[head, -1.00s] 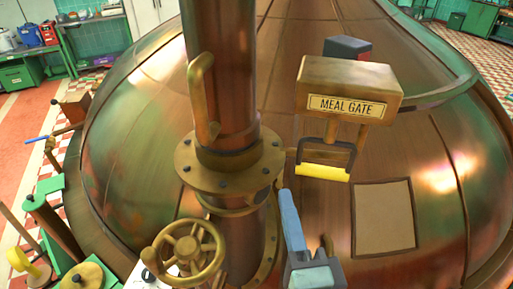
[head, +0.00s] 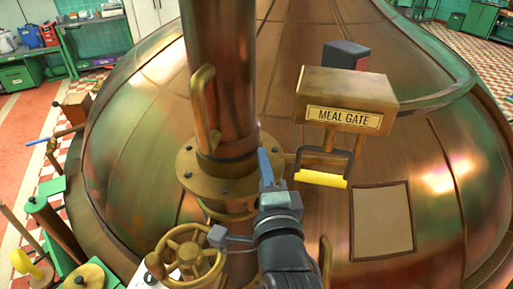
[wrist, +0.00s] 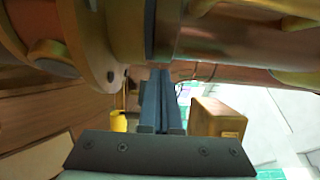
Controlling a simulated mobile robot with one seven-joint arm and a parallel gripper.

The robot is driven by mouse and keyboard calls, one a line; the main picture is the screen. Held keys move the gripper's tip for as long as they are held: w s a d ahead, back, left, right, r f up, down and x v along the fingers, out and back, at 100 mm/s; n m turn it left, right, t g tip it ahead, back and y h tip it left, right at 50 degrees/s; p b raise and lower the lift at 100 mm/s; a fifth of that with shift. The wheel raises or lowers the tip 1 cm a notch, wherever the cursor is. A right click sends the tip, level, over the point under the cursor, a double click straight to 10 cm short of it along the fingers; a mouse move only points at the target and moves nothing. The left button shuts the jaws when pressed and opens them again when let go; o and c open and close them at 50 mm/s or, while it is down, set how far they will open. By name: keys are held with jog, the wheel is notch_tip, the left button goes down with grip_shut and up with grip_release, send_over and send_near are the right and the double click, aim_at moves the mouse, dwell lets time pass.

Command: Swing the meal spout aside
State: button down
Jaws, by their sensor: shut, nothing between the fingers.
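The meal spout (head: 229,70) is an upright copper pipe with a brass side handle (head: 203,108). A bolted brass flange (head: 205,178) joins it to the pipe below. My gripper (head: 265,165) is in front of the flange's right side, fingers pointing up. In the wrist view, the fingers (wrist: 160,105) are together and empty, close beside the pipe and flange (wrist: 88,45). I cannot tell whether they touch the flange. The brass MEAL GATE box (head: 345,93) stands to the right, with a yellow-gripped lever (head: 321,180) hanging below it.
A brass handwheel (head: 187,257) is below the flange at left, close to my wrist. The broad copper kettle dome (head: 430,160) lies behind, with a flat framed panel (head: 382,222) on it. Green and brass fittings (head: 50,225) stand at lower left.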

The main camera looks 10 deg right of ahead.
aim_at(232, 155)
jog(key=shift+w+a, duration=0.6)
jog(key=shift+w, duration=0.05)
jog(key=shift+f, duration=0.1)
jog(key=shift+w+a+f, duration=0.1)
jog(key=shift+a+f, duration=0.05)
jog(key=shift+a, duration=0.15)
jog(key=a+b, duration=0.2)
jog(key=w+m+b, duration=0.1)
jog(key=shift+a+f, duration=0.25)
jog(key=shift+a, duration=0.15)
jog(key=shift+w+a+r+t, duration=0.2)
jog(key=shift+w+a+t, duration=0.1)
jog(key=shift+a, duration=0.15)
jog(key=shift+d, duration=0.1)
